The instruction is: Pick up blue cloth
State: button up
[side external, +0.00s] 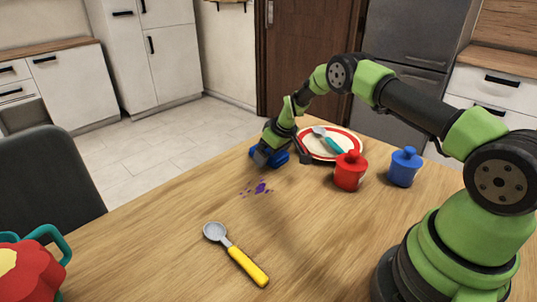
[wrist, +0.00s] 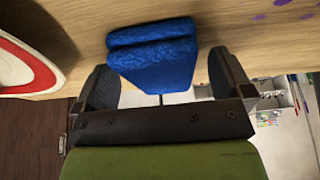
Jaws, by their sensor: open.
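The blue cloth (wrist: 152,58) is a folded, textured bundle on the wooden table. In the wrist view it lies at the fingertips, partly between my gripper's two dark fingers (wrist: 162,78), which are spread to either side of it. In the side view the cloth (side external: 282,157) shows as small blue patches around my gripper (side external: 278,154), which is low over the far edge of the table and hides part of it. My gripper is open, and I cannot tell whether a finger touches the cloth.
A red-rimmed plate (side external: 346,152) with a teal-handled utensil (side external: 328,141) is just right of my gripper. A red pot (side external: 350,171) and a blue pot (side external: 405,167) stand farther right.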

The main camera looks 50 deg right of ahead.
jog(key=shift+c, duration=0.5)
jog(key=c, duration=0.9)
jog(key=shift+r, duration=0.15)
notch_tip(320, 180, up, 10)
jog(key=shift+f, duration=0.1)
jog(key=o, duration=0.4)
jog(key=c, duration=0.3)
